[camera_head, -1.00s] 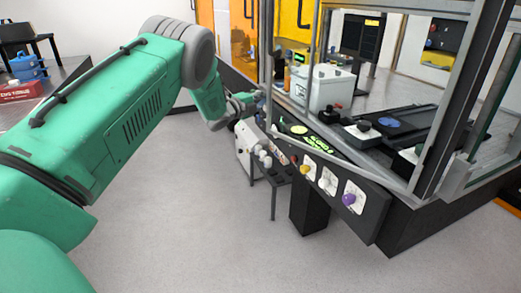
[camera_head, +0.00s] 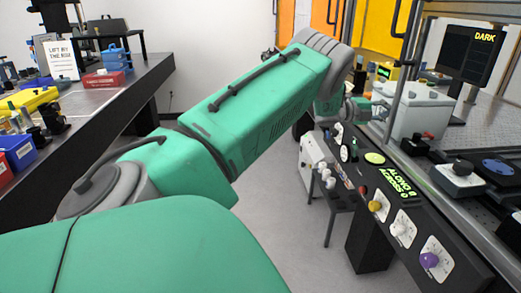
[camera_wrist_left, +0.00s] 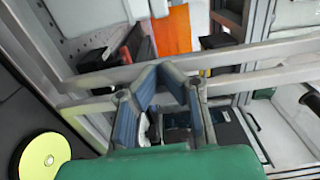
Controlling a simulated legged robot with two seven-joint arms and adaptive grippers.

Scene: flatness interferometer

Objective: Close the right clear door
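My left gripper (camera_head: 375,108) is in the head view at the front of the interferometer enclosure, beside a slim silver frame post (camera_head: 397,85). In the left wrist view, the gripper's two blue-padded fingers (camera_wrist_left: 161,72) lean toward each other in front of silver frame bars (camera_wrist_left: 255,52). Whether they touch or hold a bar is unclear. The clear pane of the right door is hard to make out, and I cannot tell how far open it is. My right gripper is not in view.
A black control panel (camera_head: 395,195) with several knobs slopes below the enclosure. A white box (camera_head: 418,110) and a dark monitor (camera_head: 468,52) stand behind. A small stand (camera_head: 338,195) is below the gripper. A dark bench (camera_head: 110,98) with boxes is at left. Floor between is clear.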

